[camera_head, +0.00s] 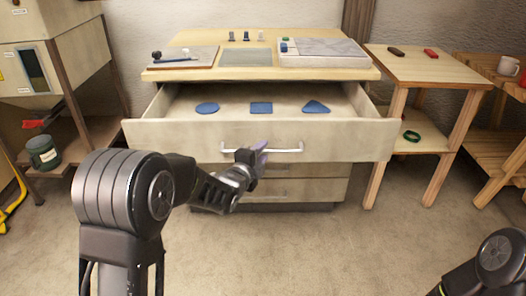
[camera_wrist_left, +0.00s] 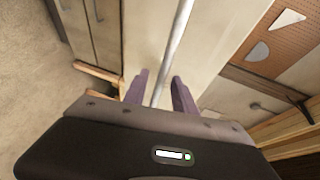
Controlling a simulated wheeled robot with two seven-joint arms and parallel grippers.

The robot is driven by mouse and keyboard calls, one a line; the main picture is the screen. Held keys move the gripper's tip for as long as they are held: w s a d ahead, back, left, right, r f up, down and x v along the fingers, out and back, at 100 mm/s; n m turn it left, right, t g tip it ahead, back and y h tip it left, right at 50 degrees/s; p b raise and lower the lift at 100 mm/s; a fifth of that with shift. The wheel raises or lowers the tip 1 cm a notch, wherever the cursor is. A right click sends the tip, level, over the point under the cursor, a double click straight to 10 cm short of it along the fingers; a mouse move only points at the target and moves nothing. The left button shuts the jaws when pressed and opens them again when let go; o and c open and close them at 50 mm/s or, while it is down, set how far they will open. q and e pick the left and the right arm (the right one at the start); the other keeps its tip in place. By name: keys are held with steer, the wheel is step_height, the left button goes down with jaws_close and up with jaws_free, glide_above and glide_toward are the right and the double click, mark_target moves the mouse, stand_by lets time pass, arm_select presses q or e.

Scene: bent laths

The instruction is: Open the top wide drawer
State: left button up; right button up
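The top wide drawer (camera_head: 180,138) of the wooden cabinet is pulled far out, and its inside shows. Three flat blue shapes lie in it: an oval (camera_head: 207,107), a rectangle (camera_head: 261,108) and a rounded triangle (camera_head: 316,106). Its silver bar handle (camera_head: 287,150) runs across the front. In the left wrist view the handle bar (camera_wrist_left: 176,40) passes between the purple fingers (camera_wrist_left: 160,92), with a gap visible on both sides. My right gripper is out of view; only part of that arm shows at lower right.
Lower drawers (camera_head: 300,188) below are shut. The cabinet top (camera_head: 360,73) holds trays and small items. A side table (camera_head: 425,68) with a green ring (camera_head: 412,136) on its shelf stands close at right. A green jar (camera_head: 43,152) is at left. The floor in front is clear.

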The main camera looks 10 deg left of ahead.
arm_select(q)
steer(key=d+v, duration=0.1)
steer(key=v, duration=0.5)
steer(key=shift+s+a+p, duration=0.25)
steer(key=shift+a+p, duration=0.1)
steer(key=shift+a, duration=0.1)
